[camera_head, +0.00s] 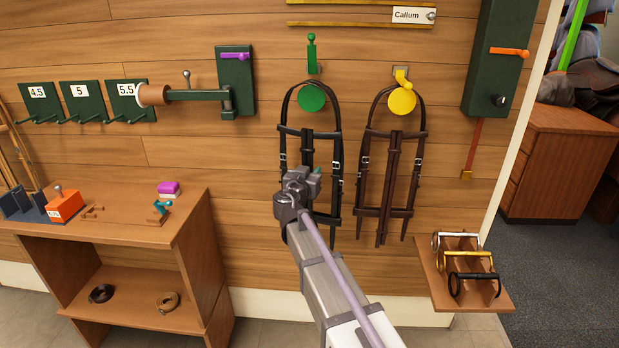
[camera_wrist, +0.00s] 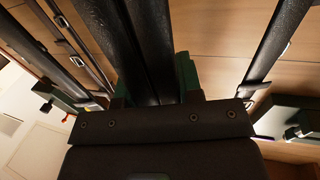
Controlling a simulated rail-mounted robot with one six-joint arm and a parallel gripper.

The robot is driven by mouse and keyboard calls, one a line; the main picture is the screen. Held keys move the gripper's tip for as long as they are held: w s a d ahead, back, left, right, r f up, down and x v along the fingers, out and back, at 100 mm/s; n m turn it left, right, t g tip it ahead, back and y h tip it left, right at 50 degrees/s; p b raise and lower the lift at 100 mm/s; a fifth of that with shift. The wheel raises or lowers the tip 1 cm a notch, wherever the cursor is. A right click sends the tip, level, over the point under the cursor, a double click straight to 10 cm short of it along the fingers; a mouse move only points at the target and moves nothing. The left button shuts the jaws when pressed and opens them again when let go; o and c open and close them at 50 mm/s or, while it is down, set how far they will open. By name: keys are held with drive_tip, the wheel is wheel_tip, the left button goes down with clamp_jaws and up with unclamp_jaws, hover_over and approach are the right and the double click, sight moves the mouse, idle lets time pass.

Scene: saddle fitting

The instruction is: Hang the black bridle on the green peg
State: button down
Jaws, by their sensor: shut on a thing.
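The black bridle (camera_head: 310,133) is upright against the wooden wall, its top loop arching over the round green peg (camera_head: 311,97). I cannot tell whether the loop bears on the peg. My gripper (camera_head: 315,177) is in front of the bridle's middle, below the peg. In the wrist view my gripper (camera_wrist: 152,98) is shut on the bridle's dark central straps (camera_wrist: 150,40). The straps run up between the green-tipped fingers. My gripper and arm hide part of the bridle's lower middle.
A dark brown bridle (camera_head: 393,134) hangs close on the right from a yellow peg (camera_head: 402,101). A small shelf with bits (camera_head: 430,280) juts out at lower right. A wooden bench (camera_head: 130,215) and a green bracket with an arm (camera_head: 236,80) are on the left.

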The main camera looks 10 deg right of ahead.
drive_tip(key=shift+w+d+f+b, duration=0.25)
drive_tip(key=shift+w+b, duration=0.05)
drive_tip(key=shift+w, duration=0.55)
drive_tip(key=shift+w+d+f+b, duration=0.2)
drive_tip(key=shift+w+d+b, duration=0.1)
drive_tip(key=shift+w, duration=0.6)
drive_tip(key=shift+w+d+f+b, duration=0.25)
drive_tip(key=shift+w, duration=0.6)
drive_tip(key=c, duration=1.2)
unclamp_jaws()
drive_tip(key=shift+o, duration=0.6)
drive_tip(key=shift+w+a+f, duration=0.15)
drive_tip(key=shift+w+f, duration=0.05)
drive_tip(key=shift+f, duration=0.05)
drive_tip(key=o, duration=0.4)
drive_tip(key=shift+r, duration=0.1)
drive_tip(key=shift+s, duration=0.1)
